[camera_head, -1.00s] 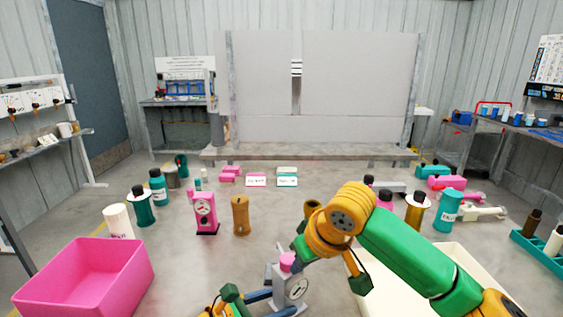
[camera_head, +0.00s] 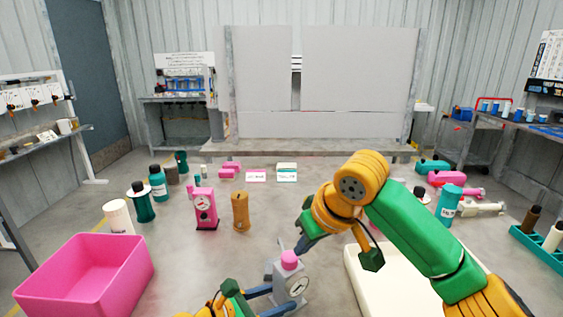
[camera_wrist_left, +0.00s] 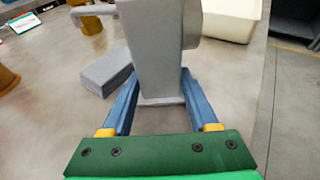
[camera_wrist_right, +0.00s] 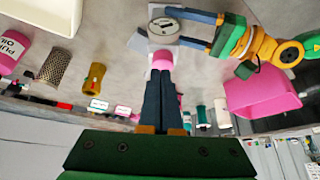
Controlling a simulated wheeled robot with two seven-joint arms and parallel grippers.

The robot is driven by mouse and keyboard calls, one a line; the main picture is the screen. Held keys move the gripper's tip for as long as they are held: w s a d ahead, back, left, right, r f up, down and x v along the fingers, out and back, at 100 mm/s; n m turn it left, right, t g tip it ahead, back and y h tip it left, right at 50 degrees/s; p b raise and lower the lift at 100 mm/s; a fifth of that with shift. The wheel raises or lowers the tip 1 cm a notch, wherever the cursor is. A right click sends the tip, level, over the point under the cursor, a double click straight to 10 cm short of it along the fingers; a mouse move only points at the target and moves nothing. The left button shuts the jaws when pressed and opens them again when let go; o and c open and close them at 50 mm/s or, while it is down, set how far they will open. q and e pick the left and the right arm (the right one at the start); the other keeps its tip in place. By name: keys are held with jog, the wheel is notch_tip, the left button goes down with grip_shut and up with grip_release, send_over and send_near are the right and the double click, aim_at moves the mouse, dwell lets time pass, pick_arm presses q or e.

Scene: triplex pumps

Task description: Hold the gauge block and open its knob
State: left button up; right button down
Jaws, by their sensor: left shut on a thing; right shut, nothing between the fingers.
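The grey gauge block (camera_head: 281,273) stands upright at the front middle, with a round white dial (camera_head: 298,286) and a pink knob (camera_head: 289,258) on top. My left gripper (camera_wrist_left: 157,90) is shut on the gauge block, one blue finger on each side of its lower body. My right gripper (camera_wrist_right: 162,73) is shut and empty just above the knob. In the right wrist view, its fingertips overlap the edge of the pink knob (camera_wrist_right: 163,57); I cannot tell whether they touch it. The dial also shows there (camera_wrist_right: 163,27).
A flat grey block (camera_wrist_left: 107,75) lies beside the gauge block. A pink bin (camera_head: 85,275) is at left, a cream tray (camera_head: 358,277) at right. A pink gauge unit (camera_head: 204,208) and a brown cylinder (camera_head: 240,212) stand farther back. Floor between is mostly clear.

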notch_tip(320, 180, up, 2)
jog(key=shift+r, duration=0.1)
pick_arm(q)
jog(key=o, duration=1.1)
jog(key=shift+r, duration=0.1)
jog(key=shift+c, duration=0.2)
